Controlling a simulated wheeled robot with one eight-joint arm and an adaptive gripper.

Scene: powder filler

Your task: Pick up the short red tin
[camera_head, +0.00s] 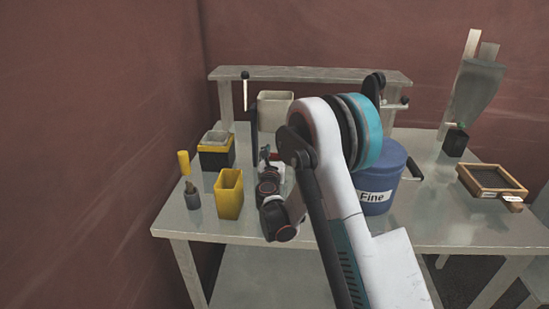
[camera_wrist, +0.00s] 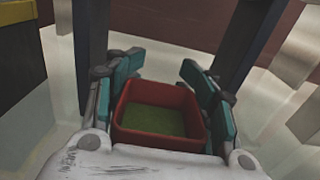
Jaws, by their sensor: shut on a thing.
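The short red tin (camera_wrist: 158,112) is square and open-topped, with a greenish inside, in the middle of the wrist view. My gripper (camera_wrist: 160,95) has its teal finger pads on the left and right sides of the tin and is shut on it. In the head view my gripper (camera_head: 266,160) is over the table behind the yellow open container, mostly hidden by my arm. The tin is hardly visible there. I cannot tell whether the tin touches the tabletop.
On the metal table (camera_head: 230,226) stand a yellow container (camera_head: 229,195), a black-and-yellow box (camera_head: 215,150), a small grey pot (camera_head: 192,199), a yellow cylinder (camera_head: 183,162), a blue "Fine" tub (camera_head: 384,170) and a wooden-framed sieve (camera_head: 490,182). A raised shelf (camera_head: 310,75) runs along the back.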

